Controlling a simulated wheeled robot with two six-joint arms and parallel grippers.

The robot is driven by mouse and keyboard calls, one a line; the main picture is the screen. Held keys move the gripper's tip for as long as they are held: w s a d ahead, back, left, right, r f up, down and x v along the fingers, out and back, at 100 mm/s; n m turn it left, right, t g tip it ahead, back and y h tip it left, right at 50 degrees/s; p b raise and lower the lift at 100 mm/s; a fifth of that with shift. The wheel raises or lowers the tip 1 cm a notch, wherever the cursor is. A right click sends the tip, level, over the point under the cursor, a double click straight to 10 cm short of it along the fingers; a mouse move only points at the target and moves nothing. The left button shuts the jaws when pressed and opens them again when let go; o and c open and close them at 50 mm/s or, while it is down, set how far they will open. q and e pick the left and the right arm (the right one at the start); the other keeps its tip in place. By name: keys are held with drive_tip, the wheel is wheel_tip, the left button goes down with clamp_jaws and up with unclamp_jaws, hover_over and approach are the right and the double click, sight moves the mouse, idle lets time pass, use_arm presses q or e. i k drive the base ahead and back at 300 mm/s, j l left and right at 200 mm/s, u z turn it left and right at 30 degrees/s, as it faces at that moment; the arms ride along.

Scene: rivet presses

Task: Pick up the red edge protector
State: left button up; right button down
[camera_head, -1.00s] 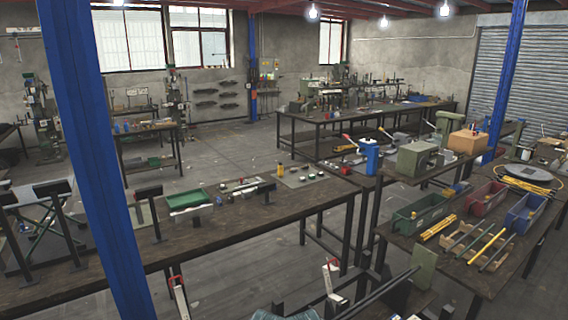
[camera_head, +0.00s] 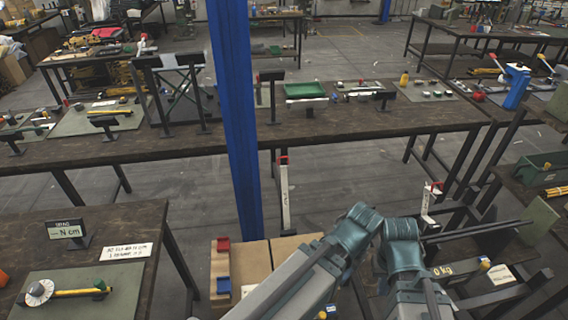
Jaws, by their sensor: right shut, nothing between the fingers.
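A small red edge protector (camera_head: 223,243) sits at the upper left edge of a cardboard box (camera_head: 284,255) in the lower middle of the head view. A similar blue piece (camera_head: 223,285) sits below it on the same box edge. My left gripper is out of view.
A blue pillar (camera_head: 234,120) rises just behind the box. A dark bench (camera_head: 330,132) spans the back. A table (camera_head: 130,225) with a small display stands at the left.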

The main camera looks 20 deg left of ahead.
sight(224, 244)
drive_tip(key=u, duration=1.5)
